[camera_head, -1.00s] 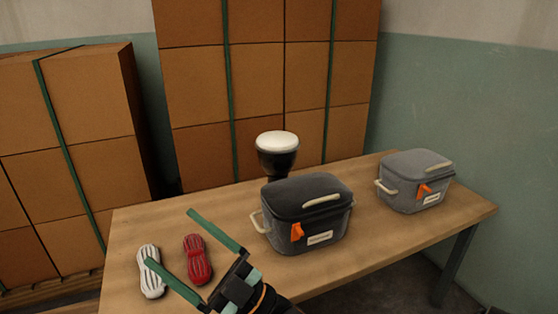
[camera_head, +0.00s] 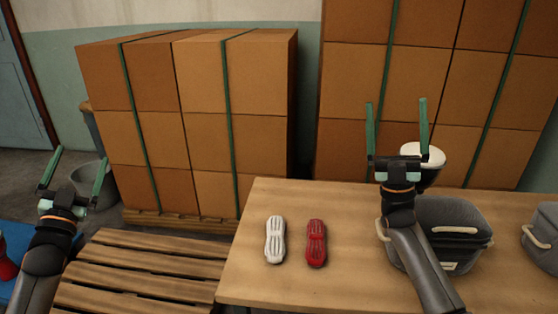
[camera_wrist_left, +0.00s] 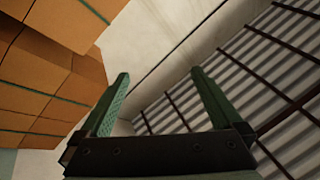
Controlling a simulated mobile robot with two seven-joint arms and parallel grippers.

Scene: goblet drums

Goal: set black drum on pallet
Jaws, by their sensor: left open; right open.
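The black drum (camera_head: 430,176) with a white head stands at the table's back edge in the head view. The dark case and my right gripper partly cover it. My right gripper (camera_head: 396,101) is open, fingers pointing up; its right finger overlaps the drum's head in the picture. I cannot tell whether they touch. A bare slatted wooden pallet (camera_head: 150,268) lies at lower left, beside the table. My left gripper (camera_head: 79,170) is open and empty, left of the pallet; in the left wrist view (camera_wrist_left: 160,95) nothing is between its fingers.
On the table (camera_head: 350,280) are a white shaker-like object (camera_head: 275,240), a red one (camera_head: 316,243), a dark case (camera_head: 453,225) and a grey case (camera_head: 545,235). Stacked boxes (camera_head: 200,120) stand behind. A grey bin (camera_head: 86,182) and a red object (camera_head: 6,265) are at left.

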